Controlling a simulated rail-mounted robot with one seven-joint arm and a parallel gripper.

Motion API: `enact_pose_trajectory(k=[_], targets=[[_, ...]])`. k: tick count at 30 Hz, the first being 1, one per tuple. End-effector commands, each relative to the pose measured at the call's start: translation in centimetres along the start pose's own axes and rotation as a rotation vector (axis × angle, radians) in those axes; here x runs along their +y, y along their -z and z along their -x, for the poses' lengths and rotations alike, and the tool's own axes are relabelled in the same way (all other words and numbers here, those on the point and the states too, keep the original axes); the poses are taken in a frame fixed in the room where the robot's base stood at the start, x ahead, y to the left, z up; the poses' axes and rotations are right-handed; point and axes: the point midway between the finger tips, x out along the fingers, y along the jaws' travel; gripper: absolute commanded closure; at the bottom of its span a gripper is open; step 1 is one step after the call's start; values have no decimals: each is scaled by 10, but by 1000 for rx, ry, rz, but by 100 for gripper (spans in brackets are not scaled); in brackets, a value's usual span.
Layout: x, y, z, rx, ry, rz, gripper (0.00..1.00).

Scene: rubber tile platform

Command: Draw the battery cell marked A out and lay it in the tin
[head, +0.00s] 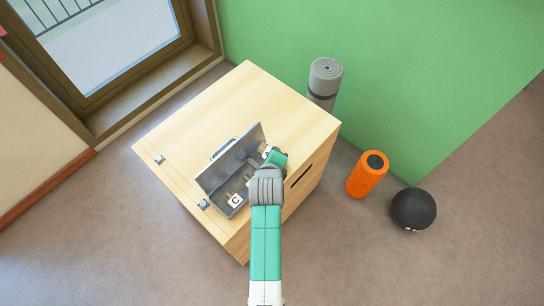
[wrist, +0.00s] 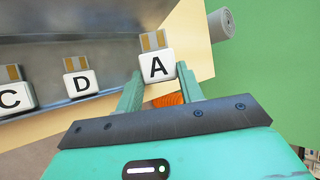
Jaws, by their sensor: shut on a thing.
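The battery cell marked A (wrist: 157,67) is a white block with a black letter and brass-coloured strips at its far end. My gripper (wrist: 158,82) is shut on it, one finger on each side. In the head view my gripper (head: 274,158) is over the right side of an open grey metal tin (head: 214,178), and cell A is mostly hidden there. Cells D (wrist: 81,83) and C (wrist: 14,97) sit in a row to the left of A in the wrist view. C also shows in the head view (head: 235,201). I cannot tell whether A is clear of its seat.
The tin stands on a pale wooden box (head: 245,90) with free room at its back left. Two small metal pieces (head: 159,160) (head: 203,204) are at its left edge. A grey rolled mat (head: 324,80), an orange roller (head: 366,176) and a black ball (head: 413,209) stand right of it.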

Motion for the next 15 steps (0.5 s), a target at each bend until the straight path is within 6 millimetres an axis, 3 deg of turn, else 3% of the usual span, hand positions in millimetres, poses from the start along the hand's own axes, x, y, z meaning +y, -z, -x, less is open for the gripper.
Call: enact_pose_trajectory(k=[15], targets=[[35,18,-33,0,0,1,95]])
